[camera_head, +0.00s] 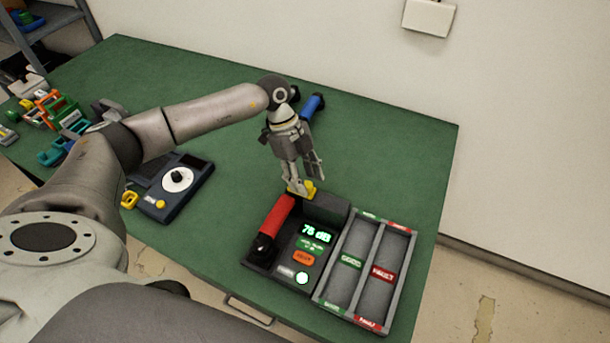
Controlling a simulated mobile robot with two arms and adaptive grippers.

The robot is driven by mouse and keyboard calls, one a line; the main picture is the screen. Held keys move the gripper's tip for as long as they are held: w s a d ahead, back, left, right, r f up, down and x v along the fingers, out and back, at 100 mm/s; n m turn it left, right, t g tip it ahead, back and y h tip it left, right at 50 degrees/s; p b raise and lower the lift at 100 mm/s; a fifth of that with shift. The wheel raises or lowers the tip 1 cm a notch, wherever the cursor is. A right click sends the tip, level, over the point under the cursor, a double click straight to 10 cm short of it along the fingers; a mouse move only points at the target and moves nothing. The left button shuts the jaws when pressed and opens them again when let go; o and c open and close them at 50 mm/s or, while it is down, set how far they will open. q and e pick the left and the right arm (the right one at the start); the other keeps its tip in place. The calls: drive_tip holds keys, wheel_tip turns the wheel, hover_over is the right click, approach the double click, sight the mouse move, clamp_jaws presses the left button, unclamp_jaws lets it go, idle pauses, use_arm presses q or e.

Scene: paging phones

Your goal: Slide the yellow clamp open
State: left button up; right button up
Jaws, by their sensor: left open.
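The yellow clamp (309,187) is a small yellow piece at the back edge of the dark test unit (325,209), near the top of the red handset. My left gripper (304,187) points down at the clamp, with its fingers apart. One fingertip is right at the clamp and partly covers it; I cannot tell whether they touch. The red handset (277,217) lies along the left side of the unit. My right gripper is not in view.
A tray with green and red labels (372,267) stands right of the unit. A blue handset (312,105) lies behind my gripper. A dark dial device (172,187) is to the left. Several colourful parts (55,108) crowd the far left. The green tabletop (400,150) is clear at the back right.

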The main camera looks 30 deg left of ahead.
use_arm(q)
clamp_jaws()
drive_tip(key=d+p, duration=0.1)
drive_tip(key=d, duration=0.4)
drive_tip(key=shift+w+d, duration=0.15)
drive_tip(key=shift+d, duration=0.1)
drive_tip(key=shift+c, duration=2.3)
unclamp_jaws()
drive_tip(key=o, duration=0.5)
drive_tip(key=shift+d, duration=0.1)
drive_tip(key=shift+c, duration=0.2)
